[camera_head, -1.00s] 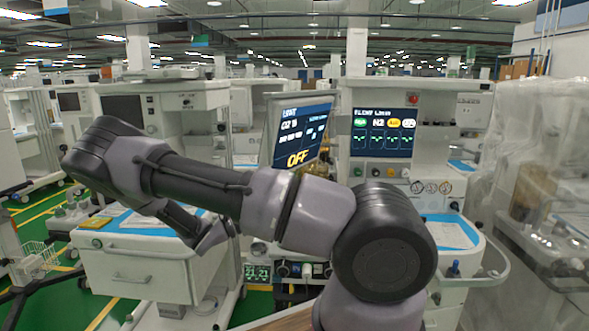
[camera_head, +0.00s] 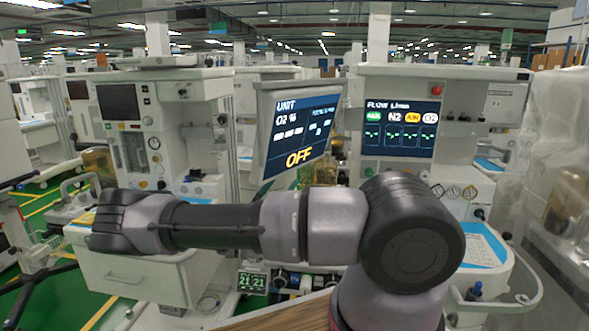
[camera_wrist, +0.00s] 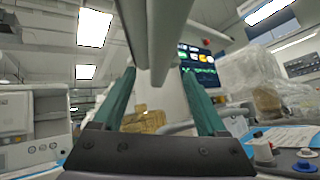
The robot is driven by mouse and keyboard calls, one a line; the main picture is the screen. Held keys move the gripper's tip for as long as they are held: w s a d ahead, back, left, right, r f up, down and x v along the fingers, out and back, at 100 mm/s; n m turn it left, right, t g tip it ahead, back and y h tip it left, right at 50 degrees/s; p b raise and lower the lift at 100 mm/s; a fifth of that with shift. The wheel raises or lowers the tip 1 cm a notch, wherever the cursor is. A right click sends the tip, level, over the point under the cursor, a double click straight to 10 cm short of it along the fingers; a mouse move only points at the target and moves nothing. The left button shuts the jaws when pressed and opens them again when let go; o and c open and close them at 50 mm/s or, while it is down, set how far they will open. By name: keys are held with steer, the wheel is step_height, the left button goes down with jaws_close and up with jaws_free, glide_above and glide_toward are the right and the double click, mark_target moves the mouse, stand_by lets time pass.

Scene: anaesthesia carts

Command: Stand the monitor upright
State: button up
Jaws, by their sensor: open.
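The monitor (camera_head: 298,135) shows "UNIT" and "OFF" on its screen in the head view. It is tilted, its side edges leaning off vertical, on the middle cart. My gripper (camera_wrist: 157,75) shows in the wrist view with its two green fingers apart. A grey bar-like part (camera_wrist: 152,35) comes down from the top of that view between the fingers; it looks like the monitor's edge, but I cannot tell for sure or see any contact. In the head view my gripper is hidden behind my arm, which crosses below the monitor.
A fixed flow screen (camera_head: 403,120) stands upright close to the monitor's right. A cart with a drawer (camera_head: 125,275) is at the left, and a blue-topped work surface (camera_head: 485,247) at the right. Plastic-wrapped equipment (camera_head: 562,170) stands at the far right. Green floor shows at the left.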

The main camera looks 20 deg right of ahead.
mark_target(293, 168)
steer(key=shift+t, duration=0.3)
steer(key=shift+x, duration=2.75)
jaws_close()
